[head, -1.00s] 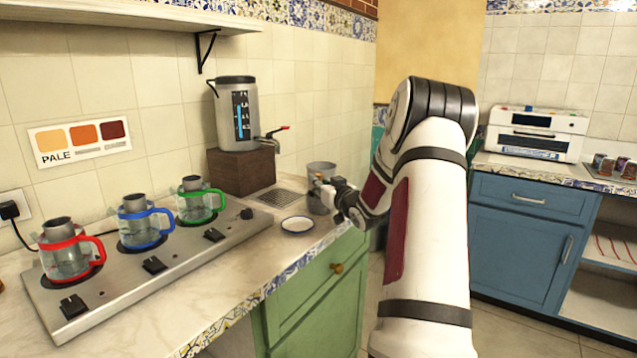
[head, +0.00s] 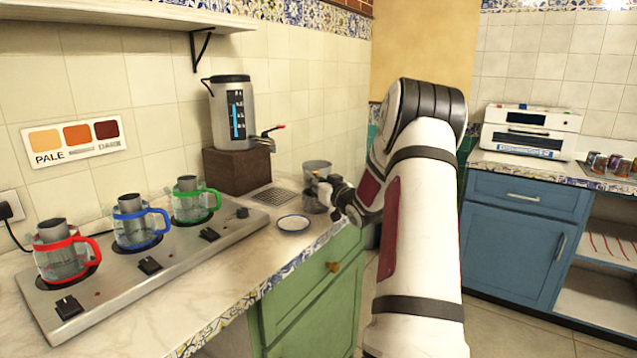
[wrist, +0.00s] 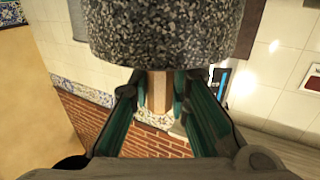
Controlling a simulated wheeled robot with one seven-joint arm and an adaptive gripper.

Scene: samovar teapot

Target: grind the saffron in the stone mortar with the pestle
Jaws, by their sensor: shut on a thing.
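In the wrist view, which is upside down, a speckled grey stone mortar (wrist: 165,30) fills the top middle. A pale wooden pestle handle (wrist: 158,90) runs from its rim between the fingers of my gripper (wrist: 160,85), which is shut on it. In the head view, my gripper (head: 324,186) is small, at the far right end of the counter, just over the dark grey mortar (head: 312,204). The inside of the mortar and any saffron are hidden, as is the pestle's lower end.
A small blue-rimmed dish (head: 293,223) lies left of the mortar. The samovar (head: 232,115) sits on a brown block by a drain grate (head: 274,196). Several glass teapots stand on the burner panel (head: 160,262). The front counter strip is clear.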

